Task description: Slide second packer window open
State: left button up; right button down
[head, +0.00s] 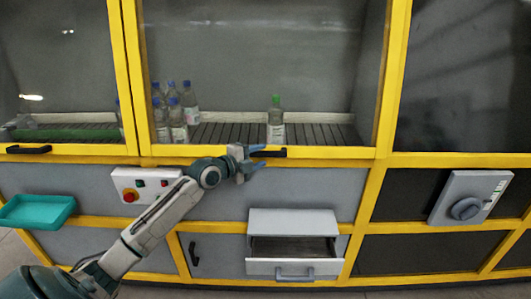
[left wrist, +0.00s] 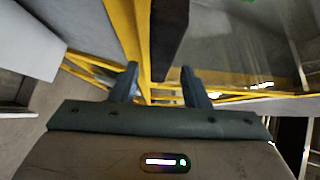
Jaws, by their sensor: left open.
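The middle window (head: 300,60) of the yellow-framed machine is a large clear pane, and its yellow lower rail (head: 335,153) sits down at the sill. A dark bar handle (head: 272,153) is on that rail. My left gripper (head: 257,157) is open at the handle's left end, one finger above and one below. In the left wrist view my left gripper (left wrist: 160,82) has the dark handle (left wrist: 170,40) reaching toward the space between its fingers. I cannot tell whether they touch. My right gripper is not in view.
Several clear bottles (head: 178,112) and a green-capped bottle (head: 276,125) stand behind the pane. Below are a button box (head: 145,184), an open drawer (head: 293,265) and a teal tray (head: 37,211). A rotary switch panel (head: 470,198) is at right. Another window handle (head: 28,150) is at left.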

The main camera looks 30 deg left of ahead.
aim_at(264, 155)
pick_arm(q)
jog(key=shift+p+x, duration=0.35)
jog(key=shift+x, duration=1.25)
jog(key=shift+f, duration=0.1)
grip_shut()
